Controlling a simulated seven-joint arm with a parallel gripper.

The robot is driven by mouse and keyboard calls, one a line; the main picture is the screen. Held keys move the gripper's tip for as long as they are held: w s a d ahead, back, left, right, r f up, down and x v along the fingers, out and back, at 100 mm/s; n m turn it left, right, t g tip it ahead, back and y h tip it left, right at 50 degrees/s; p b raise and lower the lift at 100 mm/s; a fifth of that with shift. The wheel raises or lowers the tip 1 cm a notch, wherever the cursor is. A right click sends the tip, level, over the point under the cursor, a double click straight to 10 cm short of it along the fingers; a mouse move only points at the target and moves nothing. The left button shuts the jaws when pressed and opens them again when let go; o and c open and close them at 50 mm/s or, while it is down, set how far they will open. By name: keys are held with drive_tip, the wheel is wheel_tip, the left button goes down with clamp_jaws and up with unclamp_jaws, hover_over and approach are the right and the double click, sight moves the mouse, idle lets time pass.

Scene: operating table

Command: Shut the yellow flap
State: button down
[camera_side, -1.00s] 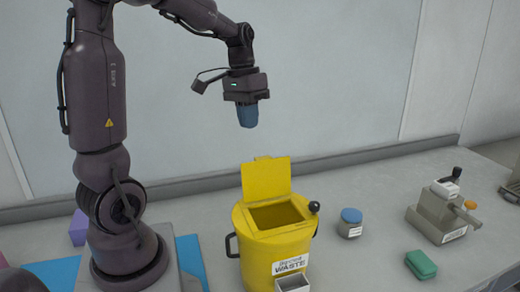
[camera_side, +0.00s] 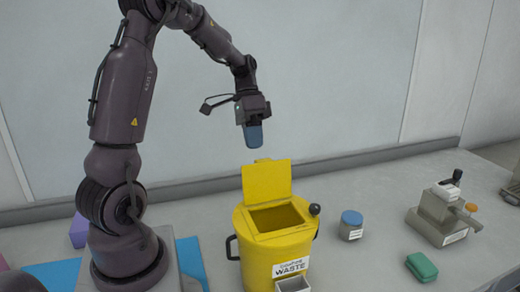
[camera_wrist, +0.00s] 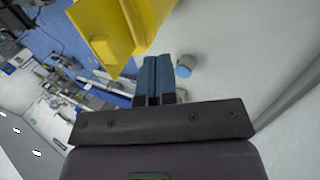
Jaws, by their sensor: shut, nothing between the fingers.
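The yellow flap (camera_side: 267,182) stands raised, close to upright, at the back of the square opening of the yellow waste bin (camera_side: 262,262). My gripper (camera_side: 254,146) is shut and empty, with its blue fingers pointing down just above the flap's top edge, apart from it in the side view. In the wrist view, my blue fingertips (camera_wrist: 158,60) point toward yellow surfaces (camera_wrist: 115,30) at the top of the picture. I cannot tell there which yellow part is the flap.
A black ball knob (camera_side: 314,209) is at the bin's right rim. A blue-lidded jar (camera_side: 351,224) stands right of the bin, and a small pale box (camera_side: 292,284) in front. A green block (camera_side: 421,267) and a grey device (camera_side: 438,216) are farther right.

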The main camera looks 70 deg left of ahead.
sight(265, 180)
drive_tip(key=shift+d+f, duration=0.15)
drive_tip(key=shift+d, duration=1)
drive_tip(key=shift+d+f, duration=0.15)
drive_tip(key=shift+d, duration=1)
drive_tip(key=shift+d+r+y, duration=0.2)
drive_tip(key=shift+d+y, duration=0.1)
drive_tip(key=shift+y, duration=0.1)
